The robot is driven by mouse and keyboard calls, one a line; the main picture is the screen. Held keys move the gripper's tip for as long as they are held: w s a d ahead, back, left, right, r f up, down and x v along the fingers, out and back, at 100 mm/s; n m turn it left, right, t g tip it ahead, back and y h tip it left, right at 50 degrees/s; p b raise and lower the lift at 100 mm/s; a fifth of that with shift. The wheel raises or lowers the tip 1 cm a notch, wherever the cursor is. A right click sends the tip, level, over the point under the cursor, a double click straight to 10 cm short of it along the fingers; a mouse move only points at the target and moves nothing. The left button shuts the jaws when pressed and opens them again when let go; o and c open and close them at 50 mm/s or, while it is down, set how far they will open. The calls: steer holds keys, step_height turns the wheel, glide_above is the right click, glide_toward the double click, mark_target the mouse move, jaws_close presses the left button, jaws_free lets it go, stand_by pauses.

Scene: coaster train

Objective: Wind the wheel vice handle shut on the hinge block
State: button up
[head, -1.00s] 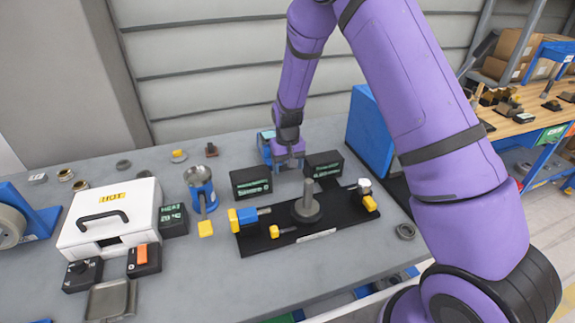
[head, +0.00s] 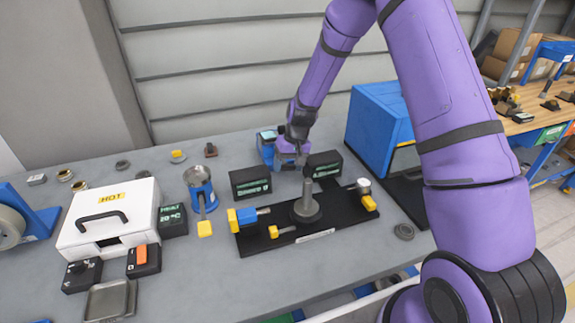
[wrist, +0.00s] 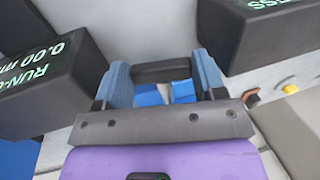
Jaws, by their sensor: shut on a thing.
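My gripper (head: 289,156) is low at the back of the bench, in front of a blue device (head: 267,148) with a pale screen. In the wrist view its blue fingers (wrist: 165,82) stand apart with a dark bar between their tips; I cannot tell what it belongs to. Two small blue pieces also show between the fingers. Nearer, a black base plate (head: 268,240) carries a grey disc with an upright post (head: 306,208). Yellow-ended clamps with a screw (head: 245,216) stand on it. I cannot tell which part is the wheel vice handle or the hinge block.
Black readout boxes stand left (head: 250,182) and right (head: 325,164) of my gripper. A large blue machine (head: 378,125) is at right. A blue funnel stand (head: 201,190) and white HOT box (head: 107,220) are at left. The bench front is partly clear.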

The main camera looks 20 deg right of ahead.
steer(key=shift+s, duration=0.1)
stand_by(0.4)
steer(key=o, duration=0.9)
steer(key=shift+d, duration=0.1)
steer(key=shift+a+h, duration=0.3)
steer(key=shift+h, duration=1)
